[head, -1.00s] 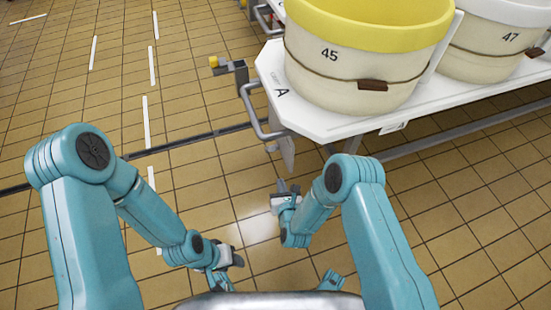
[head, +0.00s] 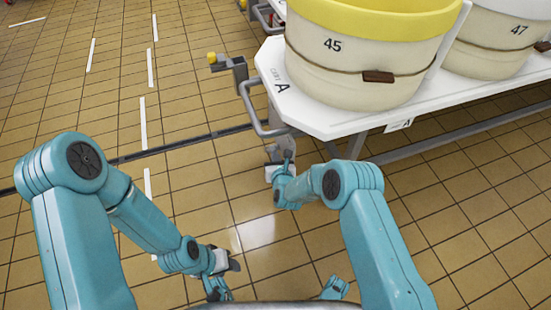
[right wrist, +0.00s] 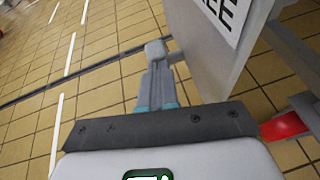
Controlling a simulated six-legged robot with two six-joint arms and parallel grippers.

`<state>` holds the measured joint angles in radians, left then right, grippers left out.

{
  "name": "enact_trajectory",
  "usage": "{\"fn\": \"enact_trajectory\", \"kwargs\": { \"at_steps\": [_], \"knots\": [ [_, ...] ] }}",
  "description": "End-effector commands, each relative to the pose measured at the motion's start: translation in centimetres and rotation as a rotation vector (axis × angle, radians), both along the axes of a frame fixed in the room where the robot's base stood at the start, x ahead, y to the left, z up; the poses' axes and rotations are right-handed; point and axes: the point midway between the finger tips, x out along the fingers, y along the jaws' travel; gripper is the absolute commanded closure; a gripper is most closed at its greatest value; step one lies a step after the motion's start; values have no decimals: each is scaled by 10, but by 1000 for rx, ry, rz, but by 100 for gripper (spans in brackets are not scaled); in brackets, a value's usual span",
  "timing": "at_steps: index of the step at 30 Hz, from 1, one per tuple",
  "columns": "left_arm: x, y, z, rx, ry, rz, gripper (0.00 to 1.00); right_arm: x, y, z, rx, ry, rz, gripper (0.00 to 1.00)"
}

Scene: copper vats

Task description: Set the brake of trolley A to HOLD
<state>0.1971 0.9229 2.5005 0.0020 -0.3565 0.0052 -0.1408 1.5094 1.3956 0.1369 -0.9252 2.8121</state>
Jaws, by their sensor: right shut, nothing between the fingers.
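Trolley A (head: 325,127) is the white cart marked A on the right of the head view. In the right wrist view a grey plate (right wrist: 190,35) carries a white label (right wrist: 222,12) ending in "EE"; the rest is cut off. A grey blocky end (right wrist: 155,48) on a short stub lies left of the plate, right at my fingertips; I cannot tell whether they touch. My right gripper (head: 287,154) is shut and empty, under the trolley's near left corner. My left gripper (head: 233,263) is low over the floor, its jaws unclear.
A cream vat 45 (head: 350,75) with a yellow rim and a vat 47 (head: 500,50) stand on the trolley. A grey handle (head: 252,110) and a yellow knob (head: 212,57) stick out leftward. A red part (right wrist: 285,127) shows in the wrist view. The left floor is clear.

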Motion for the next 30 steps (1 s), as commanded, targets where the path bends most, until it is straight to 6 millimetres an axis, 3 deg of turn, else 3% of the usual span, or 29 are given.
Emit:
{"fn": "enact_trajectory", "kwargs": {
  "at_steps": [5, 11, 15, 25, 30],
  "knots": [
    [0, 0, -1, 0, 0, 0, 57, 1, 0, 1, 0, -1, 0, 100],
    [5, 3, -22, 4, -13, 11, 57, 20, 6, 16, 0, -7, 0, 100],
    [8, 4, -23, 6, -22, 14, 57, 25, 8, 24, 1, -3, -2, 100],
    [8, 4, -20, 6, -21, 14, 57, 23, 7, 26, 0, -2, -1, 100],
    [3, 2, -8, 3, -8, 9, 57, 5, 4, 37, -2, 0, 1, 100]
  ]
}}
